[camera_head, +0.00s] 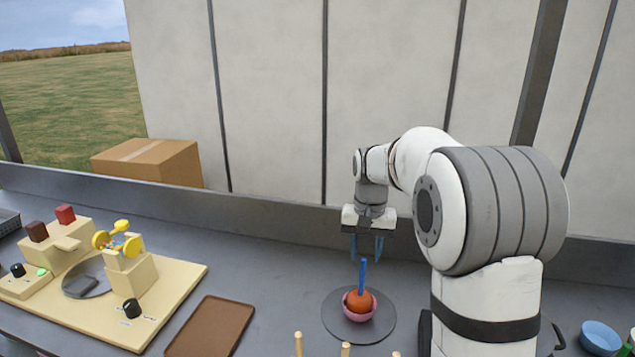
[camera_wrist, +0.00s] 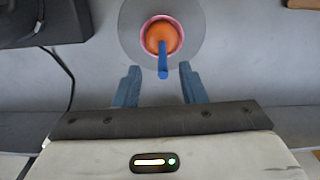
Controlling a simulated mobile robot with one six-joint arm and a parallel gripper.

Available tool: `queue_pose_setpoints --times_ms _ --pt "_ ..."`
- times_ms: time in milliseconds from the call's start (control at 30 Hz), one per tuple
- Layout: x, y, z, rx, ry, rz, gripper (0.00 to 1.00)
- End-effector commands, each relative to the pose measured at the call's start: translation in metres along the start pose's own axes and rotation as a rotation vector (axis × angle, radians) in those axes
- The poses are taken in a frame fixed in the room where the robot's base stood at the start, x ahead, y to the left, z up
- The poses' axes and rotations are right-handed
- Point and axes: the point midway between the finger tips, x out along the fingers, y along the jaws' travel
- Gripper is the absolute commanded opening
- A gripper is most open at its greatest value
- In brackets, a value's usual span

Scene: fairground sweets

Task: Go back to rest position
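My gripper (camera_head: 367,248) hangs above the counter with its blue fingers apart and nothing between them. In the wrist view my gripper (camera_wrist: 158,88) shows two separated blue fingertips. Beyond them, an orange ball-like sweet (camera_head: 359,301) with a blue stick (camera_head: 363,275) pointing up sits in a pink bowl (camera_head: 347,311). The bowl stands on a round grey plate (camera_head: 384,325). In the wrist view the orange sweet (camera_wrist: 160,33) and the blue stick (camera_wrist: 163,62) are just ahead of the fingertips, apart from them.
A beige machine board (camera_head: 170,298) with knobs and blocks stands at left. A brown tray (camera_head: 211,328) lies beside it. Wooden pegs (camera_head: 298,344) rise at the front edge. A blue bowl (camera_head: 600,337) is at far right. A cardboard box (camera_head: 150,161) stands behind the counter.

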Motion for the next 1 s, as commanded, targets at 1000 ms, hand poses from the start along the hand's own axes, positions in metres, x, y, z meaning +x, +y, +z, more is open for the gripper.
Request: queue_pose_setpoints --times_ms 1000 --pt "-0.003 0.069 0.262 -0.252 0.236 -0.028 0.38"
